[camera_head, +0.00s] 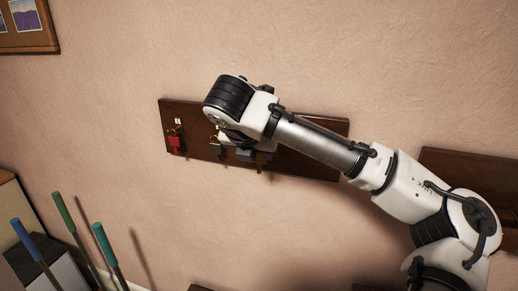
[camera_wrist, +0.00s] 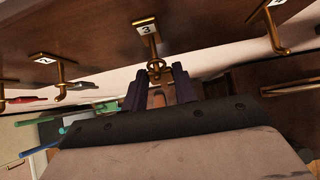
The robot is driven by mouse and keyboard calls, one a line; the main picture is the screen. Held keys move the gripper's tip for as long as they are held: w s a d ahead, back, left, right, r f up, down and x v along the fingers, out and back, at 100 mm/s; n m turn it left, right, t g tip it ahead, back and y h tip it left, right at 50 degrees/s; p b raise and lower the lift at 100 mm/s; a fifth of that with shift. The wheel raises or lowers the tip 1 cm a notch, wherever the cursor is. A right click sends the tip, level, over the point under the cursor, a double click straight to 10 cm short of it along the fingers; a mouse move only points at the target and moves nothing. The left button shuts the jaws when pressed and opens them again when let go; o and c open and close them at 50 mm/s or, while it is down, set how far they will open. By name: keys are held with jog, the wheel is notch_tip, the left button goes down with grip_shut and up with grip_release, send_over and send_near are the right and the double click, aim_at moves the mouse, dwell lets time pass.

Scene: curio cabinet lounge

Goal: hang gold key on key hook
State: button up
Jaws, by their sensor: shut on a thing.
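The dark wooden key board (camera_head: 310,160) is fixed to the wall. In the wrist view, brass hooks (camera_wrist: 61,76) with white number labels hang from it; the hook labelled 3 (camera_wrist: 151,42) is straight ahead of my gripper (camera_wrist: 160,82). My gripper is shut on the gold key, whose ring-like brass head (camera_wrist: 156,66) shows between the fingertips at the lower end of hook 3. I cannot tell whether the ring is around the hook or only in front of it. In the head view my wrist hides the fingertips and most of the key.
A red-tagged item (camera_head: 174,143) hangs at the board's left end. Hook 4 (camera_wrist: 273,30) is to the right in the wrist view. Green, teal (camera_head: 104,243) and blue rods stand at lower left. A framed picture (camera_head: 27,25) hangs at upper left.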

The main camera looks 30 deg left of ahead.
dwell(0.3)
jog(key=o, duration=1.1)
jog(key=shift+o, duration=0.2)
jog(key=b+v, duration=0.2)
jog(key=v, duration=1.1)
jog(key=shift+s+r, duration=0.25)
jog(key=shift+r, duration=0.05)
